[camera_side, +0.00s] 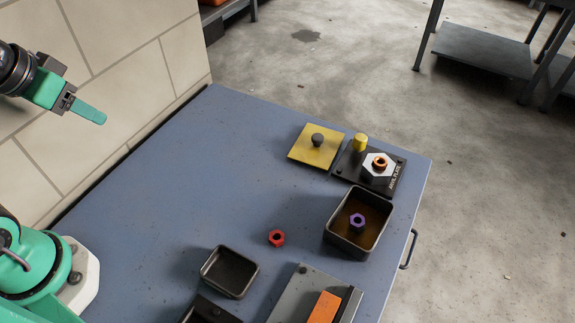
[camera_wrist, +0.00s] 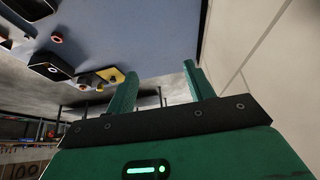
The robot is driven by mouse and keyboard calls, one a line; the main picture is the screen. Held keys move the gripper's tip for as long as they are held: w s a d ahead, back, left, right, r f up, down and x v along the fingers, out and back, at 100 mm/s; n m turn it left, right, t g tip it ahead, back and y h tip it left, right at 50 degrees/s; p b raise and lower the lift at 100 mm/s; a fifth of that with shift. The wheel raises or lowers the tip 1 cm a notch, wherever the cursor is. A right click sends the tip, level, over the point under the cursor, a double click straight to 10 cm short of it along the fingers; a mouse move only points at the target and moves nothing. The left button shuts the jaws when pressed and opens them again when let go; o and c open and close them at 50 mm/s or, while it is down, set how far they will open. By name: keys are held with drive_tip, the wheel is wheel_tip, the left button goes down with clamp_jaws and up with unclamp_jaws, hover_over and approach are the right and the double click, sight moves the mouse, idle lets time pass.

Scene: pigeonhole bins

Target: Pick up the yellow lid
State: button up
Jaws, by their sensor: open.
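The yellow lid (camera_side: 304,152) is a flat square plate with a dark round knob (camera_side: 318,140) on top. It lies flat on the blue table, towards the far end, beside a dark plate. In the wrist view the lid (camera_wrist: 117,75) shows small, just left of my left finger, partly hidden by it. My gripper (camera_side: 88,112) is up high at the left in the side view, well away from the lid and near the wall. In the wrist view my gripper (camera_wrist: 158,88) has its two green fingers spread apart with nothing between them.
A dark plate (camera_side: 343,170) with a yellow cylinder (camera_side: 360,142) and a white hex piece (camera_side: 370,169) adjoins the lid. A bin (camera_side: 336,240) holds a purple nut (camera_side: 357,222). A red nut (camera_side: 277,238) and an empty bin (camera_side: 216,286) are nearer. The table's left middle is clear.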

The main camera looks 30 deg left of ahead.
drive_tip(key=w+d+r+g, duration=0.1)
drive_tip(key=w+d+r, duration=0.1)
drive_tip(key=w, duration=0.3)
drive_tip(key=w+d+r, duration=0.2)
drive_tip(key=w+r, duration=0.1)
drive_tip(key=w, duration=0.3)
drive_tip(key=g, duration=0.5)
hover_over(318, 137)
drive_tip(key=shift+n, duration=0.4)
wheel_tip(318, 137, down, 19)
drive_tip(key=shift+f, duration=0.1)
drive_tip(key=shift+d+f, duration=0.15)
drive_tip(key=shift+f, duration=0.05)
drive_tip(key=shift+a+f, duration=0.2)
drive_tip(key=shift+f, duration=3.7)
